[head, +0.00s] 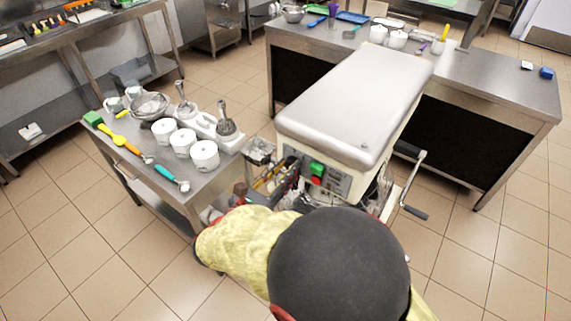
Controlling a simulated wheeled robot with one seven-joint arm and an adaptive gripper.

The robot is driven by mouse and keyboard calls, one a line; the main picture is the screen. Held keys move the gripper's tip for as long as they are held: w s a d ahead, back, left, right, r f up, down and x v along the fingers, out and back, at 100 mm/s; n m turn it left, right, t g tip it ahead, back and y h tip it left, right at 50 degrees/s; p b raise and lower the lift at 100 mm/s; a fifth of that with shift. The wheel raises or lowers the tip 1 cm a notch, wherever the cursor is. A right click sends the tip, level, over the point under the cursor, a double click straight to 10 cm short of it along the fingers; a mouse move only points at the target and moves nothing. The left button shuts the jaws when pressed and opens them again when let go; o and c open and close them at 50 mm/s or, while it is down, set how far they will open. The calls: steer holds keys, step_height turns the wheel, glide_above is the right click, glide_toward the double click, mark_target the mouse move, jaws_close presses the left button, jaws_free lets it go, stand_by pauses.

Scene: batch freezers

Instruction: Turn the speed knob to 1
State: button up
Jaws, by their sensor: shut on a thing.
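The white batch freezer (350,95) stands in the middle of the head view with a long silver lid. Its front panel (335,180) carries a green button (317,168) and a red button (316,181), with small markings beside them. I cannot make out the speed knob or its numbers. My yellow and black arm covers the area below the panel. I cannot pick out my gripper's fingertips; the end of my arm is hidden or lost in clutter at the freezer's front left.
A metal table (205,188) at left holds white tubs (204,155), a metal bowl (150,105) and scoops. A crank handle (413,185) sticks out at the freezer's right. A steel counter (510,92) stands behind. The tiled floor (490,260) at right is clear.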

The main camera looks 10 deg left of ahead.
steer(key=n+p, duration=0.1)
steer(key=p, duration=0.2)
steer(key=n+p, duration=0.2)
steer(key=p, duration=0.1)
steer(key=n+p, duration=0.1)
steer(key=p, duration=0.2)
steer(key=shift+r+n, duration=0.3)
steer(key=n+p, duration=0.3)
steer(key=p, duration=0.2)
steer(key=shift+a+f+n+p, duration=0.1)
steer(key=shift+n+p, duration=0.2)
steer(key=shift+p, duration=0.05)
steer(key=n+p, duration=0.4)
steer(key=p, duration=0.1)
steer(key=shift+f+n, duration=0.15)
steer(key=shift+n, duration=0.15)
steer(key=shift+f+n+p, duration=0.2)
steer(key=shift+n+p, duration=1.5)
steer(key=shift+n, duration=0.3)
steer(key=o, duration=1)
steer(key=shift+w+a, duration=0.1)
steer(key=shift+o, duration=0.7)
